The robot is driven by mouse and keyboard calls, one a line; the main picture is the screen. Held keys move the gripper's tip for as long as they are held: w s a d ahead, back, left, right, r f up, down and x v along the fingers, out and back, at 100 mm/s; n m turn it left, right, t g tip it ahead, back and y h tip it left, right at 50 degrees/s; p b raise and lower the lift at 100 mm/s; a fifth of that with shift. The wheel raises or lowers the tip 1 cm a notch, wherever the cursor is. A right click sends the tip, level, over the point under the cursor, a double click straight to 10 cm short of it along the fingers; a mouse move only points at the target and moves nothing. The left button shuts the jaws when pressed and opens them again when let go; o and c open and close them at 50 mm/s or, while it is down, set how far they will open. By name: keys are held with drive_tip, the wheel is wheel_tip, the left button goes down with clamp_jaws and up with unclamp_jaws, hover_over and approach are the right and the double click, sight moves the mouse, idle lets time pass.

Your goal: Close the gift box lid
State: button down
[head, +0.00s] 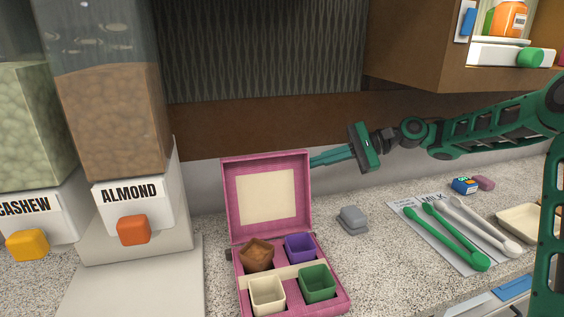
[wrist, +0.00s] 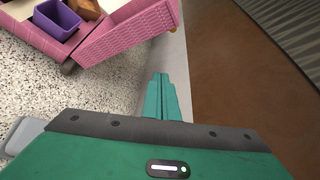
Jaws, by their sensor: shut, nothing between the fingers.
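The pink gift box (head: 239,288) stands on the speckled counter with its lid (head: 230,208) open and upright at the back. A cream panel lines the lid's inner face. The box holds a brown piece (head: 257,254), a purple cup (head: 300,247), a cream cup (head: 267,294) and a green cup (head: 318,283). My gripper (head: 313,162) is shut and empty, its fingertips by the lid's upper right corner, partly behind it; I cannot tell if they touch. In the wrist view, my gripper's fingers (wrist: 160,80) are together, apart from the lid's outer face (wrist: 125,33).
An almond dispenser (head: 125,190) and a cashew dispenser (head: 30,205) stand left of the box. A grey block (head: 352,219) sits to its right. A wall cabinet (head: 420,60) hangs at upper right.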

sight(284, 160)
drive_tip(key=shift+y, duration=0.4)
drive_tip(key=shift+s+a+r, duration=0.3)
drive_tip(key=shift+s+a, duration=0.2)
drive_tip(key=shift+a, duration=1.05)
drive_tip(key=shift+s+a+r, duration=0.3)
drive_tip(key=shift+s+a, duration=0.15)
drive_tip(key=shift+a, duration=1.1)
drive_tip(key=shift+s+a+r, duration=0.3)
drive_tip(key=shift+s+a, duration=0.2)
drive_tip(key=shift+a, duration=1.05)
